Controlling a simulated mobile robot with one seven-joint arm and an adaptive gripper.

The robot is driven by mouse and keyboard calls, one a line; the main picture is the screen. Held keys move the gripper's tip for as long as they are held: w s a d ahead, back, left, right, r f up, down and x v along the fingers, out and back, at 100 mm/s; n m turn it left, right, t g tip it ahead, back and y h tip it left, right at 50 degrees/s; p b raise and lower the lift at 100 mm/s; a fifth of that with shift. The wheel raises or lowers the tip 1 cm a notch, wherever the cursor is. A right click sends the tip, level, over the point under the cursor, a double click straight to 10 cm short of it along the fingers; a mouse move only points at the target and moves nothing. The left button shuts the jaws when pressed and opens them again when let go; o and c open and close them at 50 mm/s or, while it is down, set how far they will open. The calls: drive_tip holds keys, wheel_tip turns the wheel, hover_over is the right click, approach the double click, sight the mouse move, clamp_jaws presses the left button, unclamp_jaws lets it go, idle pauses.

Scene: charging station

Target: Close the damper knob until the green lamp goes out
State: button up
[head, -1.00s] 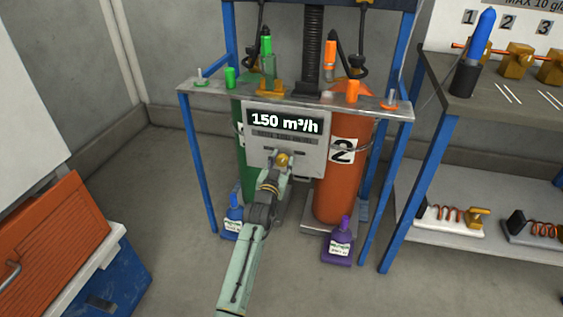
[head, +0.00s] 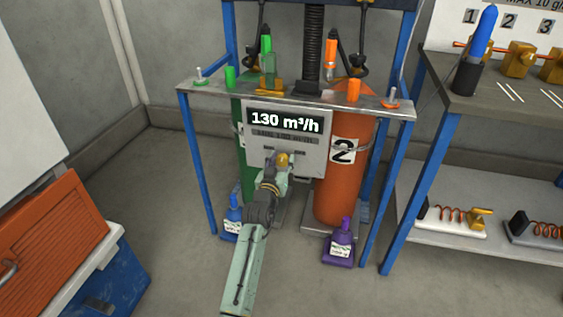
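The grey control panel (head: 312,165) hangs at the front of the blue-framed stand, and its display (head: 285,121) reads 130 m³/h. The brass-yellow damper knob (head: 282,159) sits low on the panel's face. My gripper (head: 276,166) reaches it from below, its fingers at the knob's sides and seemingly shut on it. The fingers and wrist cover part of the knob and the panel's lower edge. I cannot make out a green lamp for certain on the panel.
A green cylinder (head: 245,172) and an orange cylinder (head: 336,190) stand behind the panel. A blue bottle (head: 232,225) and a purple bottle (head: 339,248) stand low on either side of my arm. A workbench (head: 440,130) is at the right, an orange-lidded blue box (head: 112,278) at the left.

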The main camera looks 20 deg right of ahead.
sight(284, 128)
drive_tip(key=shift+o, duration=1.3)
wheel_tip(284, 128, up, 10)
drive_tip(key=shift+a, duration=0.1)
